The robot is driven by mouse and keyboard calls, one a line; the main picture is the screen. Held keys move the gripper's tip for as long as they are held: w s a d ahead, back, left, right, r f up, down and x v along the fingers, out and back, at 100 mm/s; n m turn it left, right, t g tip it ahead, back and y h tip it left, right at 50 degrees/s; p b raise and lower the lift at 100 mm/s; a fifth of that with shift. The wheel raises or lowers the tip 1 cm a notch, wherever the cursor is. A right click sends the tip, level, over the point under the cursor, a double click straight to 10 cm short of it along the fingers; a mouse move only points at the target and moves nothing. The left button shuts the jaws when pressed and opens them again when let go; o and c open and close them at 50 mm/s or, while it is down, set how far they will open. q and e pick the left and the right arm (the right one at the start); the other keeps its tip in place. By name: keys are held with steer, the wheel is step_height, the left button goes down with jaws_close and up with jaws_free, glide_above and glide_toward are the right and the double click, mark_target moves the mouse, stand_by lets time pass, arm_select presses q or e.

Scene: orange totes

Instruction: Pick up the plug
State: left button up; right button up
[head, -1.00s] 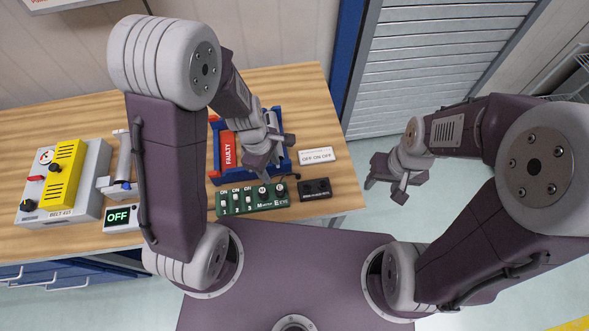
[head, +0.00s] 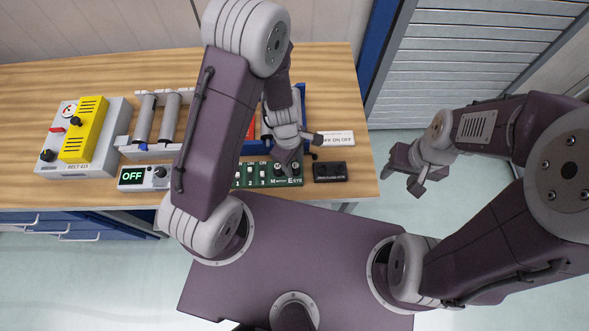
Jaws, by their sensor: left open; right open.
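I cannot make out the plug for certain. A short dark cable end (head: 313,156) shows beside my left gripper, above the black socket box (head: 329,171), and may belong to it. My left gripper (head: 302,152) is open, over the right end of the green switch panel (head: 257,182), and hides part of it. I cannot tell whether it touches anything. My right gripper (head: 403,179) is open and empty, off the table's right edge.
Left on the wooden table (head: 40,92) stand a grey box with a yellow cover (head: 85,129), a roller unit (head: 145,118) and an OFF display box (head: 133,177). A blue-framed tote (head: 302,100) is partly hidden by my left arm. A white ON/OFF label (head: 337,138) lies right.

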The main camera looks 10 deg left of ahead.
arm_select(q)
steer(key=shift+f, duration=0.55)
steer(key=shift+w+d, duration=0.2)
steer(key=shift+r, duration=0.1)
steer(key=c, duration=0.7)
steer(key=shift+s+a, duration=0.1)
jaws_close()
arm_select(e)
steer(key=shift+w+f, duration=0.1)
steer(key=shift+f, duration=0.2)
steer(key=shift+d, duration=0.1)
